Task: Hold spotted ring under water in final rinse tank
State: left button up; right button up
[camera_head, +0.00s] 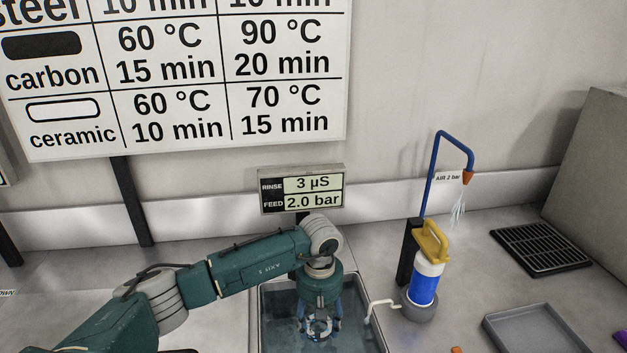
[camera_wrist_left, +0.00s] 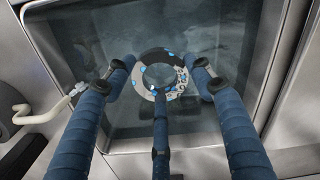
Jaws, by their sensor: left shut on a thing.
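The spotted ring (camera_wrist_left: 150,57) is dark on its upper part and pale and speckled below, with bright blue spots. It shows small at the fingertips in the head view (camera_head: 312,333). My left gripper (camera_head: 320,320) points straight down into the rinse tank (camera_head: 262,325) and is shut on the ring. In the left wrist view its blue fingers (camera_wrist_left: 160,78) stand around the ring. The tank holds bluish water. I cannot tell for sure whether the whole ring is below the surface. My right gripper is out of view.
A display (camera_head: 302,189) behind the tank reads rinse 3 µS and feed 2.0 bar. Right of the tank stand a blue-and-white cartridge with a yellow handle (camera_head: 432,242), a blue air nozzle pipe (camera_head: 437,165), a black grate (camera_head: 540,248) and a grey tray (camera_head: 488,322).

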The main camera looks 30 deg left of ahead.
pick_arm(q)
notch_tip(320, 180, up, 8)
jog(key=p, duration=0.3)
jog(key=shift+f, duration=0.2)
